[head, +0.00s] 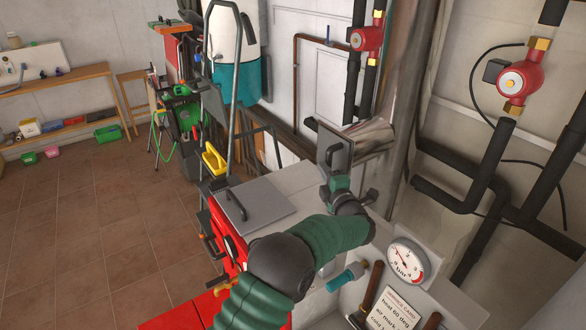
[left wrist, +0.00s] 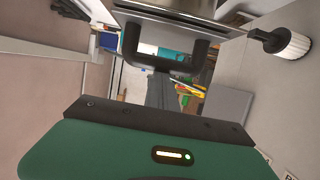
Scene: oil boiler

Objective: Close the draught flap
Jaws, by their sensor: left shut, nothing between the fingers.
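The draught flap (head: 332,132) is a grey plate with a black handle (head: 341,153), in front of the silver flue pipe (head: 370,134). Whether it stands open or shut is hard to tell. My left gripper (head: 338,183) is just below the handle, its fingers shut with nothing between them. In the left wrist view the U-shaped black handle (left wrist: 165,63) lies right ahead of the shut grey fingers (left wrist: 162,92). They look close to it or touching; I cannot tell which. The flap's metal edge (left wrist: 175,14) shows at the top. My right gripper is out of view.
A grey lid with a black handle (head: 258,202) lies on the boiler top, left of my arm. A pressure gauge (head: 406,261) and a service card (head: 392,312) are at the lower right. Red pumps (head: 517,80) and black pipes line the right wall. A white knob (left wrist: 293,44) sticks out at right.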

